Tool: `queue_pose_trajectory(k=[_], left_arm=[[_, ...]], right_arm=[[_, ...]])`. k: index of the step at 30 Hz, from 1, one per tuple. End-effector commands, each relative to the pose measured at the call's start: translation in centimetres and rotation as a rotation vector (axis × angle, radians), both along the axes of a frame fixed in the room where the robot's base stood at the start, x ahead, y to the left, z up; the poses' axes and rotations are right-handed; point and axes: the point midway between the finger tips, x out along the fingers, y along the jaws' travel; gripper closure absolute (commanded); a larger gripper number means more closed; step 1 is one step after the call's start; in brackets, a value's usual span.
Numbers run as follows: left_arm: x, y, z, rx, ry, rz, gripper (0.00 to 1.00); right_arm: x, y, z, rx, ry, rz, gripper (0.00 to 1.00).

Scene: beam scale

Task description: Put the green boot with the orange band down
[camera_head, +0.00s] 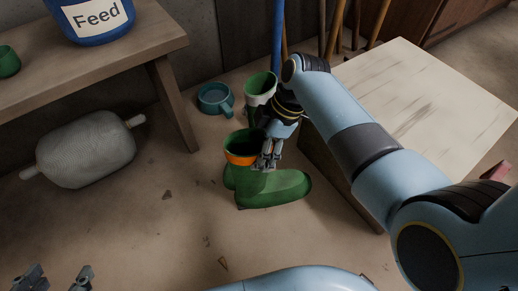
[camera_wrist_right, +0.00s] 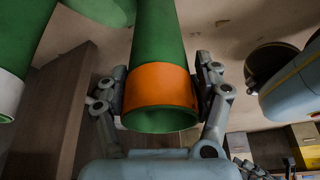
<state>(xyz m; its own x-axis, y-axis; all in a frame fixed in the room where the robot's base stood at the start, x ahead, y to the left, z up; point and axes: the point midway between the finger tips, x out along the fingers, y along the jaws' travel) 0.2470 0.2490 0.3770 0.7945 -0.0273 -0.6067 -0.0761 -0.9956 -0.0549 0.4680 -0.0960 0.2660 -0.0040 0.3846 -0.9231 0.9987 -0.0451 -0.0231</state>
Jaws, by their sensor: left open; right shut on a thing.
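The green boot (camera_head: 275,190) with the orange band (camera_head: 240,159) stands roughly upright at the middle of the head view, its toe toward the right. My right gripper (camera_head: 268,160) is shut on its shaft at the band. In the right wrist view, the fingers (camera_wrist_right: 160,95) lie on either side of the orange band (camera_wrist_right: 160,88), with the boot's open top toward the camera. I cannot tell whether the sole touches the floor. My left gripper (camera_head: 60,278) is open and empty at the bottom left edge, far from the boot.
A green boot with a white band (camera_head: 261,87) stands just behind, near a teal mug (camera_head: 215,98). A pale-topped wooden box (camera_head: 425,95) is close on the right. A bench (camera_head: 100,65) with a Feed bucket (camera_head: 92,18) and a grey roller (camera_head: 85,150) are left.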

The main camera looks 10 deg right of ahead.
Motion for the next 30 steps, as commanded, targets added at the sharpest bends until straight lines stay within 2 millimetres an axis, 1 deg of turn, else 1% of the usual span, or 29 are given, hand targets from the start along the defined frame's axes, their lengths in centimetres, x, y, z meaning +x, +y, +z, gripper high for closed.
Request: queue_pose_trajectory(k=[7,11,12,17,18,25,30], left_arm=[[0.03,-0.01,0.10,0.000,-0.003,0.000,0.44],[-0.01,-0.01,0.04,-0.001,-0.008,0.000,0.44],[-0.02,-0.01,0.05,0.000,-0.008,-0.001,0.44],[-0.04,-0.01,0.05,0.000,-0.007,-0.001,0.44],[-0.04,-0.01,0.05,0.000,-0.007,-0.001,0.44],[-0.02,-0.02,0.04,-0.001,-0.007,0.000,0.44],[0.35,0.03,0.39,0.000,0.017,0.003,0.44]], right_arm=[[0.18,0.02,0.20,0.001,-0.004,-0.001,0.91],[0.13,0.03,-0.13,0.001,-0.002,0.000,0.91],[0.04,0.00,-0.18,0.000,-0.001,0.000,0.28],[0.04,0.00,-0.16,0.000,-0.001,0.000,0.07],[0.04,0.00,-0.16,0.000,-0.001,0.000,0.05],[0.04,0.02,-0.15,0.000,-0.001,0.000,0.05],[0.13,-0.16,0.61,0.000,-0.003,0.000,0.05]])
